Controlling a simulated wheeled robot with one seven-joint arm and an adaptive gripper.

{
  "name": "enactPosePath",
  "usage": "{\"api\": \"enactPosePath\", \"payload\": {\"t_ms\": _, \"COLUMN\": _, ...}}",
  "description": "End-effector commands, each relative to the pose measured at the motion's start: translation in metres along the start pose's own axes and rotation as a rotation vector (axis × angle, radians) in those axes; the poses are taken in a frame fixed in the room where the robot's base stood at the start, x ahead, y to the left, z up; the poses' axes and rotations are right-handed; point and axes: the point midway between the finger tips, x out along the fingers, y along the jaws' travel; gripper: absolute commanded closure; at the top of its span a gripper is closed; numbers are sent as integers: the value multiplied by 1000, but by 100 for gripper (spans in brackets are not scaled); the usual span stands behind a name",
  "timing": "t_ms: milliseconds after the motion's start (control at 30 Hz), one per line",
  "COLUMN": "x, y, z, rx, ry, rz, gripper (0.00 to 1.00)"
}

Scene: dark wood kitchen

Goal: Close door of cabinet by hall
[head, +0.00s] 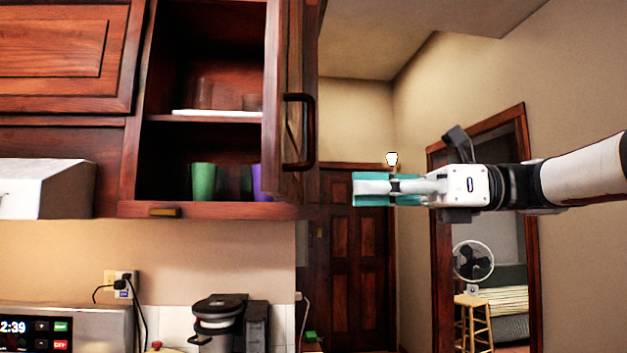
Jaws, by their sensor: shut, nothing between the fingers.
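The upper cabinet (160,160) by the hall stands open, showing its shelves. Its door (285,90) swings out toward me on the cabinet's right side, seen nearly edge-on. A dark curved handle (312,130) is on the door's right face as I see it. My gripper (356,189), with teal fingertips, is shut and empty. It appears to the right of the door and handle in the picture, pointing left, with a visible gap between them. The depth between gripper and door is hard to tell.
Inside the cabinet are a green cup (203,182), a purple cup (257,182) and a white plate (216,113). A coffee maker (222,318) stands below. A hall door (355,265) and a doorway frame (533,230) lie beyond my arm. Open air surrounds the gripper.

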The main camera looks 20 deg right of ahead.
Motion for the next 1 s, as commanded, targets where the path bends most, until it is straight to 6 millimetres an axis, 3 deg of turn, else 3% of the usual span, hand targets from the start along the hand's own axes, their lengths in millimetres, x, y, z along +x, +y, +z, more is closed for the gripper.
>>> {"api": "enactPosePath", "payload": {"t_ms": 200, "x": 42, "y": 2, "z": 1, "rx": 1, "ry": 0, "rz": 3, "gripper": 100}}
{"api": "enactPosePath", "payload": {"t_ms": 400, "x": 70, "y": 1, "z": 0, "rx": 0, "ry": 2, "rz": 3, "gripper": 100}}
{"api": "enactPosePath", "payload": {"t_ms": 600, "x": 81, "y": 0, "z": -1, "rx": 1, "ry": 1, "rz": 0, "gripper": 100}}
{"api": "enactPosePath", "payload": {"t_ms": 1000, "x": 83, "y": 0, "z": 0, "rx": 0, "ry": 1, "rz": -2, "gripper": 100}}
